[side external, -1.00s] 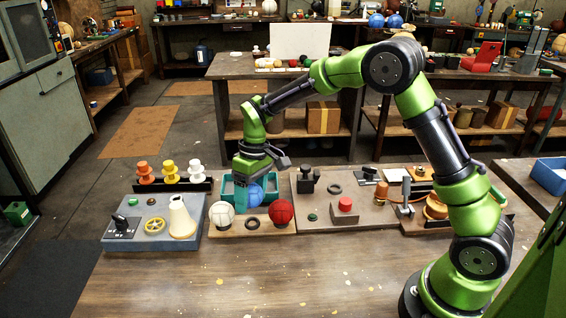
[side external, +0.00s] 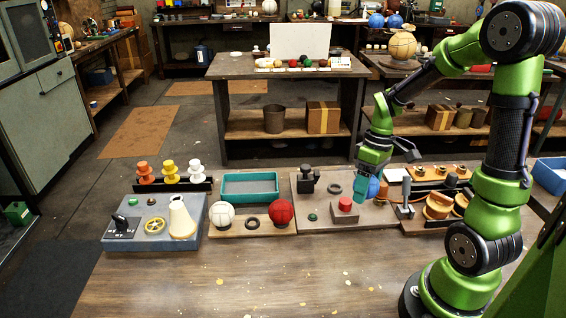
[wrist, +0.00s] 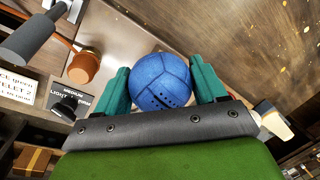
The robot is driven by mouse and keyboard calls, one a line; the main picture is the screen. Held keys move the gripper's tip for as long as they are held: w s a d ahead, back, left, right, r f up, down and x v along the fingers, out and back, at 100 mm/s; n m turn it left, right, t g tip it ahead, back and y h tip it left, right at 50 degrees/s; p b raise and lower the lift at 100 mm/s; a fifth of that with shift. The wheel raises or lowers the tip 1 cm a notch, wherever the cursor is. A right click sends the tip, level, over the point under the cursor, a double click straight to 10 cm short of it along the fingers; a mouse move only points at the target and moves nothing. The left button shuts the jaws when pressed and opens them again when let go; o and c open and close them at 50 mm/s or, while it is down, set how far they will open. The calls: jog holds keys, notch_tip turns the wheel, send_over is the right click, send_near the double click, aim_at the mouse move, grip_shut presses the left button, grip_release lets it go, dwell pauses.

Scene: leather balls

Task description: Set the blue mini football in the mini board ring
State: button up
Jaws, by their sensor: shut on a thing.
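The blue mini football (side external: 374,187) is held between the teal fingers of my gripper (side external: 367,189). In the wrist view the ball (wrist: 161,82) sits between both fingers, with small dark holes on its face. In the side view it appears at the right part of the grey board, behind and right of the red button; its height above the board is hard to tell. A dark ring (side external: 252,223) lies on the small wooden board (side external: 230,232), between a white ball (side external: 221,214) and a red ball (side external: 282,212). Another dark ring (side external: 334,188) lies on the grey board.
An empty teal tray (side external: 250,187) stands behind the small board. The grey board (side external: 315,180) carries a red button (side external: 345,204) and a black knob (side external: 308,181). A lever and orange parts (side external: 438,205) stand close on the right. The front table is clear.

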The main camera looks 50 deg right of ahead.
aim_at(377, 188)
jog(key=s+f, duration=0.1)
jog(key=s+a+n, duration=0.1)
jog(key=shift+s+f, duration=0.35)
jog(key=shift+s, duration=0.05)
jog(key=shift+n, duration=0.4)
jog(key=w+d, duration=0.2)
jog(key=w, duration=0.2)
jog(key=w+d+f, duration=0.1)
jog(key=w+d, duration=0.1)
jog(key=w, duration=0.3)
jog(key=w+d, duration=0.3)
jog(key=w, duration=0.2)
jog(key=shift+w+f, duration=0.2)
jog(key=shift+f, duration=0.05)
jog(key=shift+w+d+f, duration=0.1)
jog(key=shift+f, duration=1.65)
jog(key=o, duration=1.1)
jog(key=shift+f, duration=0.15)
